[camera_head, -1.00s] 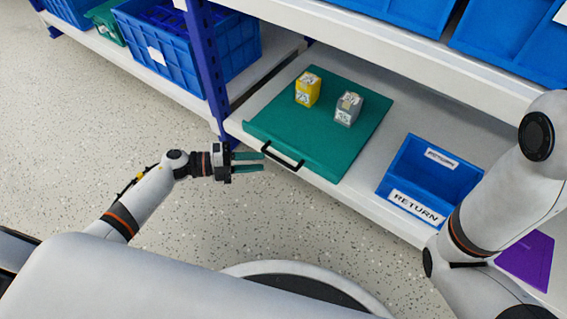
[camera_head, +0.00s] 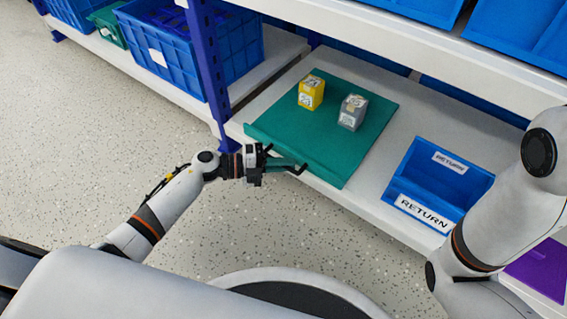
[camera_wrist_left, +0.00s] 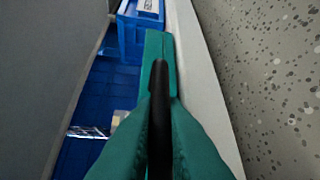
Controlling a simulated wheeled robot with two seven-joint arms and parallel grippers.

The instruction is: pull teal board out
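The teal board (camera_head: 290,130) lies flat on the lower white shelf, its front edge along the shelf's front. A black handle on that edge is partly hidden by my left gripper (camera_head: 285,164) in the head view. In the left wrist view the black handle (camera_wrist_left: 160,75) runs between the teal fingers, which press against it from both sides. The board's teal edge (camera_wrist_left: 154,46) shows behind it. A yellow box (camera_head: 311,92) and a grey box (camera_head: 352,113) stand on the board. My right arm is at the right, its gripper outside the view.
A blue RETURN bin (camera_head: 437,184) stands on the shelf right of the board. A purple board (camera_head: 540,268) lies further right. A blue shelf post (camera_head: 212,80) rises left of the teal board. The speckled floor (camera_head: 90,170) in front is clear.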

